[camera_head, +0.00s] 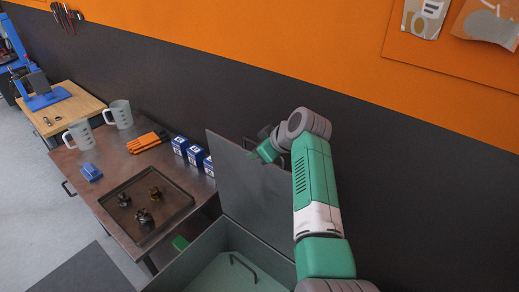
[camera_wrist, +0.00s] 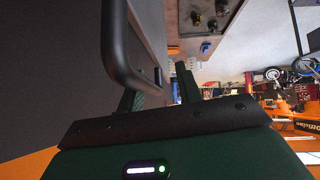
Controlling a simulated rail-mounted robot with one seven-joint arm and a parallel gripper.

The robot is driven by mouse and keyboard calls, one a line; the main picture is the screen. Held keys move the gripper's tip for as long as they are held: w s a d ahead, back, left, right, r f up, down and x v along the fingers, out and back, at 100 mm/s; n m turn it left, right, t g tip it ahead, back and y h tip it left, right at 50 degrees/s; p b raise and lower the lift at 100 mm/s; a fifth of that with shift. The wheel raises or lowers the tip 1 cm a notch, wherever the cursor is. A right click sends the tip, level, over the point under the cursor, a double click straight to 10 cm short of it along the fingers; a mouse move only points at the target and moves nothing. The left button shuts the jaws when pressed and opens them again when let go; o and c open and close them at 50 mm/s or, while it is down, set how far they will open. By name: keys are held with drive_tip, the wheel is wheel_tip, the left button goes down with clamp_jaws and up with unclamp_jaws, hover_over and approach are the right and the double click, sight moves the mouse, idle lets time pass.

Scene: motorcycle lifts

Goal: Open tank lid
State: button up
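The tank lid (camera_head: 250,190) is a flat grey panel standing raised, close to upright, at the back of the grey tank (camera_head: 205,248). The tank's top is open, and a dark handle (camera_head: 243,266) shows inside it. My gripper (camera_head: 262,152) is at the lid's upper edge, partly hidden by my wrist. In the wrist view, the lid's dark bar handle (camera_wrist: 115,50) passes close by the left finger, and its bent end lies near the gap. The fingers of my gripper (camera_wrist: 160,85) stand apart; I see nothing clamped between them.
Left of the tank, a metal table (camera_head: 105,165) holds a dark tray (camera_head: 150,225) with several small parts, blue-white boxes (camera_head: 196,155), an orange item (camera_head: 147,142) and jugs (camera_head: 120,114). The dark wall (camera_head: 420,190) is close behind the lid.

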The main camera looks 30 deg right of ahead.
drive_tip(key=a+v, duration=0.1)
drive_tip(key=v, duration=0.6)
drive_tip(key=shift+s+d+r, duration=0.25)
drive_tip(key=shift+s+d, duration=0.1)
drive_tip(key=shift+d, duration=0.15)
drive_tip(key=s+a+r+m+t+h+p, duration=0.25)
drive_tip(key=a+r+t+p, duration=0.6)
drive_tip(key=a+r, duration=1.4)
drive_tip(key=s+a+r+m+t+p, duration=0.1)
drive_tip(key=s+a+r+t, duration=0.3)
drive_tip(key=s+a+r, duration=0.3)
drive_tip(key=s+a+r+t+y+p, duration=0.1)
drive_tip(key=s+a+r+t+p, duration=0.1)
drive_tip(key=s+a+r, duration=0.5)
drive_tip(key=s+r+t, duration=0.1)
drive_tip(key=s+r, duration=0.3)
drive_tip(key=s, duration=0.2)
drive_tip(key=shift+m+t, duration=0.35)
